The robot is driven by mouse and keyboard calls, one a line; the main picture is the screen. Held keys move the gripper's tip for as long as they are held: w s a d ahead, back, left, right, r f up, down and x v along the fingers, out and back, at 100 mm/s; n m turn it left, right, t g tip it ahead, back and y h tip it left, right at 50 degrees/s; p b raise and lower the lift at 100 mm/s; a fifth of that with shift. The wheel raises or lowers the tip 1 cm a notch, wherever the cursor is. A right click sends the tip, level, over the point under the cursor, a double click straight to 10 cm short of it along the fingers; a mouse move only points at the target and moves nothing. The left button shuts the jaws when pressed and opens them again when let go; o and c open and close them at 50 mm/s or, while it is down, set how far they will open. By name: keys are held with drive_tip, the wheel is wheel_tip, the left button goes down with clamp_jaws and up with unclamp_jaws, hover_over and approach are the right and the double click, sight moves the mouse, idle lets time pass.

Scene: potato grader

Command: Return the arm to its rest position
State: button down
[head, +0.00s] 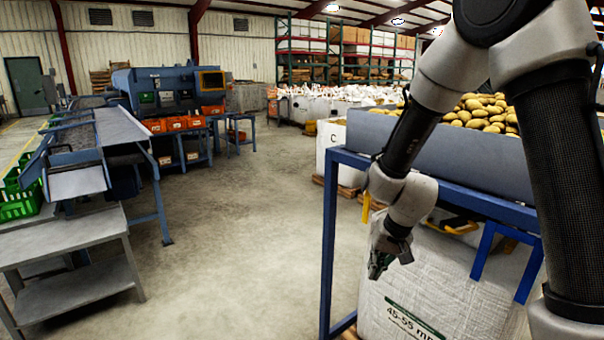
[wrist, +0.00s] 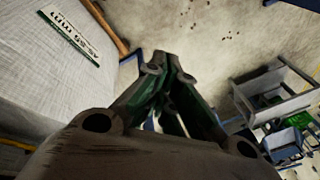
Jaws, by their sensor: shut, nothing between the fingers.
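My gripper (head: 380,266) hangs at the end of my arm in the head view, pointing down beside the blue metal frame and in front of the white bulk bag (head: 420,290) marked "45-55 mm". In the wrist view my gripper (wrist: 168,66) has its fingers together with nothing held. The same white bag (wrist: 50,60) with its green and white label is at the left of the wrist view, apart from the fingers. My arm is bent, with its upper links at the right of the head view.
The blue frame (head: 330,240) stands close to my gripper and carries a grey bin (head: 450,150) of potatoes (head: 485,113). A grey step table (head: 75,245), a green crate (head: 18,200) and a conveyor (head: 85,135) stand at the left. The concrete floor (head: 235,260) between is clear.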

drive_tip(key=s+d+r+t+h, duration=0.1)
drive_tip(key=s+d+r, duration=0.7)
drive_tip(key=s+r, duration=0.3)
drive_tip(key=s+d+r+n+t+h, duration=0.1)
drive_tip(key=s+d+r, duration=0.8)
drive_tip(key=s+r, duration=0.2)
drive_tip(key=shift+d+r, duration=0.3)
drive_tip(key=shift+r, duration=0.55)
